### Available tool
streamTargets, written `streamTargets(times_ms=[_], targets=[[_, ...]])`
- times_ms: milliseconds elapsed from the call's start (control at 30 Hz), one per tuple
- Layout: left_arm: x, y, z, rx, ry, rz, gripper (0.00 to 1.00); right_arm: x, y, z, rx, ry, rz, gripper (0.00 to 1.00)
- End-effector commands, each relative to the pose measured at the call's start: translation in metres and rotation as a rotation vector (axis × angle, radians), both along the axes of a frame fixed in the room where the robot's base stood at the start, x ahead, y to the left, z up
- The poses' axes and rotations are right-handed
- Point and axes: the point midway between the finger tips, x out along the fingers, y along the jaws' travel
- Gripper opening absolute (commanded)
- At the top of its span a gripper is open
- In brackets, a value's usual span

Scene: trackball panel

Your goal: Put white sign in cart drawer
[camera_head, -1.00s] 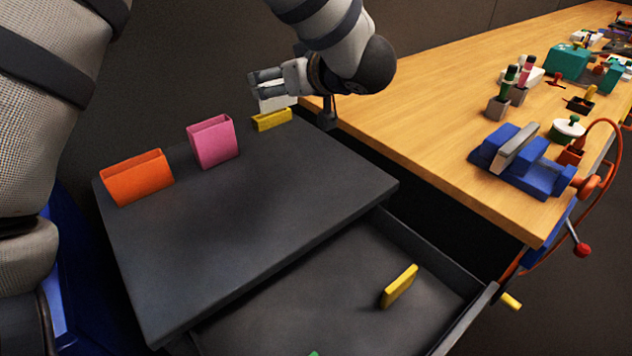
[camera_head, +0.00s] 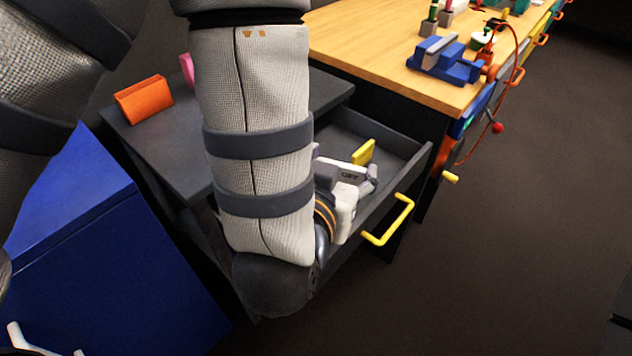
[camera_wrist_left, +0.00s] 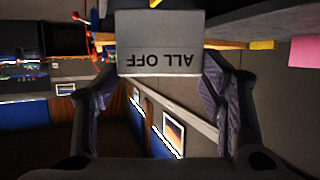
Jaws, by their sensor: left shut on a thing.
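The white sign (camera_wrist_left: 158,42), marked "ALL OFF", is held between the fingers of my left gripper (camera_wrist_left: 160,72) in the left wrist view. In the head view my left gripper (camera_head: 350,180) is at the open cart drawer (camera_head: 400,145), over its front part. My forearm hides much of the drawer and cart top (camera_head: 330,92), and the sign is hard to make out there. Whether the sign touches the drawer floor cannot be told. My right gripper is not in view.
A yellow block (camera_head: 363,152) stands in the drawer near my gripper. The drawer has a yellow handle (camera_head: 390,222). An orange holder (camera_head: 143,100) and a partly hidden pink holder (camera_head: 187,70) stand on the cart. A wooden bench (camera_head: 370,45) with a blue vise (camera_head: 445,60) is behind.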

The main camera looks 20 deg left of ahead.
Motion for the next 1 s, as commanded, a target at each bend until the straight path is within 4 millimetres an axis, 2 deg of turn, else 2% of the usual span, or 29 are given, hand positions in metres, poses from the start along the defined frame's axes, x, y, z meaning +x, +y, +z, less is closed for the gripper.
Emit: streamTargets(times_ms=[33,233,300,400,633,767,1000], targets=[[0.013,0.004,-0.026,-0.003,0.027,0.006,0.45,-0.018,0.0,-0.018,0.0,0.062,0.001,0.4],[0.077,0.02,-0.05,0.0,0.019,0.007,0.45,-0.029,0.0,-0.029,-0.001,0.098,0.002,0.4],[0.089,0.023,-0.071,0.001,0.025,0.006,0.45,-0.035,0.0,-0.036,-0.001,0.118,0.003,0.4],[0.105,0.026,-0.087,0.001,0.02,0.006,0.45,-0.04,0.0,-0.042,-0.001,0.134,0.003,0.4],[0.123,0.031,-0.105,0.003,0.014,0.005,0.45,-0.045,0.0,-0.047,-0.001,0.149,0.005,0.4],[0.122,0.03,-0.132,0.003,0.02,0.003,0.45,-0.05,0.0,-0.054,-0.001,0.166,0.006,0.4],[0.123,0.03,-0.131,0.002,0.011,0.003,0.45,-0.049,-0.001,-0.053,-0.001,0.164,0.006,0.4]])
